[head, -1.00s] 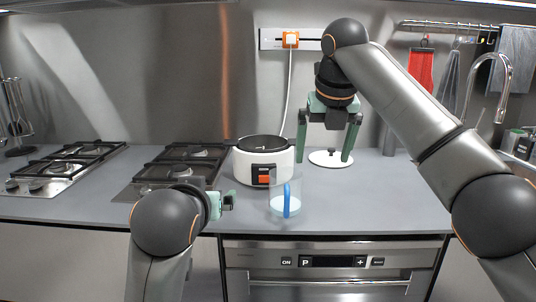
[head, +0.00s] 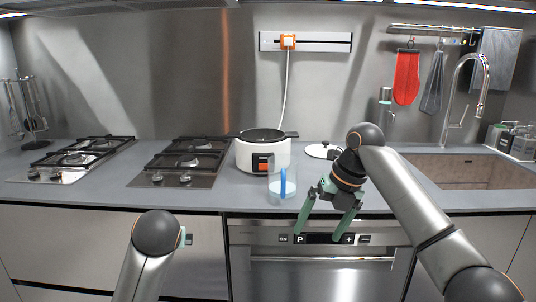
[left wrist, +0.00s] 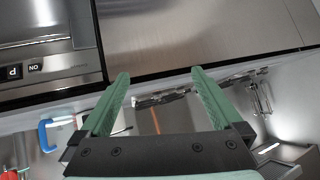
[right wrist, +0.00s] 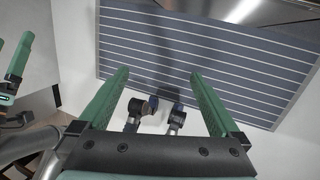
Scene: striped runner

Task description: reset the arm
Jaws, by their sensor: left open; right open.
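My right gripper (head: 319,234) is open and empty, pointing down in front of the oven, below the counter's front edge. Its two green fingers also stand apart in the right wrist view (right wrist: 159,82). My left gripper (head: 186,237) is low at the left, mostly hidden behind its own arm in the head view. In the left wrist view (left wrist: 158,82) its green fingers are spread with nothing between them.
A white cooker (head: 263,153) and a clear jug with a blue handle (head: 283,184) stand on the counter. A white lid (head: 322,150) lies behind my right arm. Hobs (head: 180,162) are at left, a sink (head: 462,172) at right. A striped runner (right wrist: 200,55) lies on the floor.

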